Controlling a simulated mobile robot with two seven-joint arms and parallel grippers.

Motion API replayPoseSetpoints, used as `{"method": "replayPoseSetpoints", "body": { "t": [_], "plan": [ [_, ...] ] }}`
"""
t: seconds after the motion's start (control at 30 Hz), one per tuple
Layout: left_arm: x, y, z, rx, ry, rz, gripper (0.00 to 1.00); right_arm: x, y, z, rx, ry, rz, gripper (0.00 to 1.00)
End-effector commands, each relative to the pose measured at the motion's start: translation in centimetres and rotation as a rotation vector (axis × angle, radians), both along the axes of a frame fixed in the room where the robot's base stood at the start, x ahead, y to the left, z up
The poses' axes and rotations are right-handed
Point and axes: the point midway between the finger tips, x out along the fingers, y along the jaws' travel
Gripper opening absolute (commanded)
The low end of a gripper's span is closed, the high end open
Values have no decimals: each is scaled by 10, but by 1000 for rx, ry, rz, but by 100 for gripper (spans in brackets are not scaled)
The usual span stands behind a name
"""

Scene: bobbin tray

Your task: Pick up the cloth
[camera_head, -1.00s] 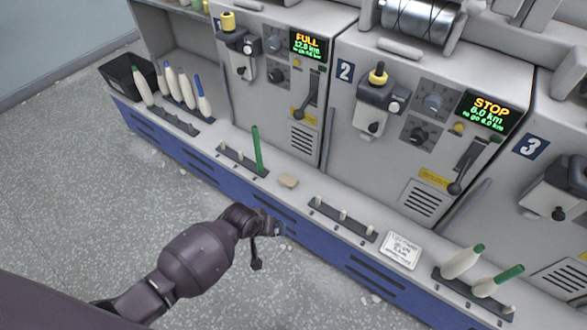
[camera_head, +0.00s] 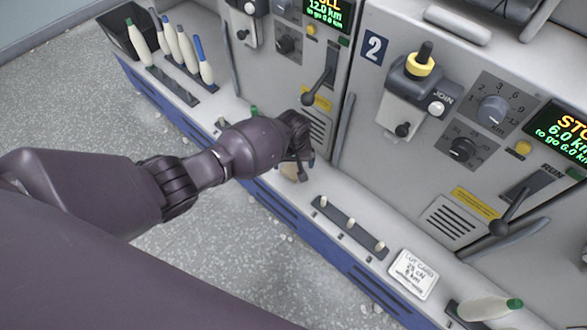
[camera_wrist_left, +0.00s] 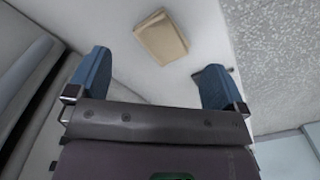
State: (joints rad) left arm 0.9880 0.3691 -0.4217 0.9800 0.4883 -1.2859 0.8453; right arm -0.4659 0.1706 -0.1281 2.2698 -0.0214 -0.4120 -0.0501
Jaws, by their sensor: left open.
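The cloth (camera_wrist_left: 161,37) is a small folded tan piece lying flat on the pale ledge. In the left wrist view it lies beyond and between my two blue fingertips, apart from them. In the head view the cloth (camera_head: 292,172) is partly hidden behind my left gripper (camera_head: 300,168), which hangs above it. The left gripper also shows in the left wrist view (camera_wrist_left: 152,82), open with nothing between its fingers. My right gripper is not in view.
A peg rack (camera_head: 347,225) and a lot card (camera_head: 412,273) are on the ledge to the right. Several bobbins (camera_head: 185,50) and a black bin (camera_head: 124,30) stand at the far left. The machine front (camera_head: 395,165) with levers and knobs rises behind the ledge.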

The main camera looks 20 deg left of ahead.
Motion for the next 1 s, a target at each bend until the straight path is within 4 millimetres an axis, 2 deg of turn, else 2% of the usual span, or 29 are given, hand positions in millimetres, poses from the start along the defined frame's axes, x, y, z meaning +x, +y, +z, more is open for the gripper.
{"method": "replayPoseSetpoints", "body": {
  "t": [0.03,0.17,0.3,0.47,0.6,0.77,1.0],
  "plan": [
    [-2,1,-8,0,4,0,98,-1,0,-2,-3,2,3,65],
    [-1,3,-15,1,4,0,98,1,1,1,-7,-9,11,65],
    [-2,7,-35,1,8,-1,98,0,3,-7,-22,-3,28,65],
    [-3,8,-56,1,8,-1,98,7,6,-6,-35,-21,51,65],
    [1,8,-57,0,0,-1,98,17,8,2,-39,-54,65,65],
    [2,8,-54,-1,-4,-1,98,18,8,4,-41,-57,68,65],
    [2,8,-54,-1,-4,-1,61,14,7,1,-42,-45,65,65]
  ]
}}
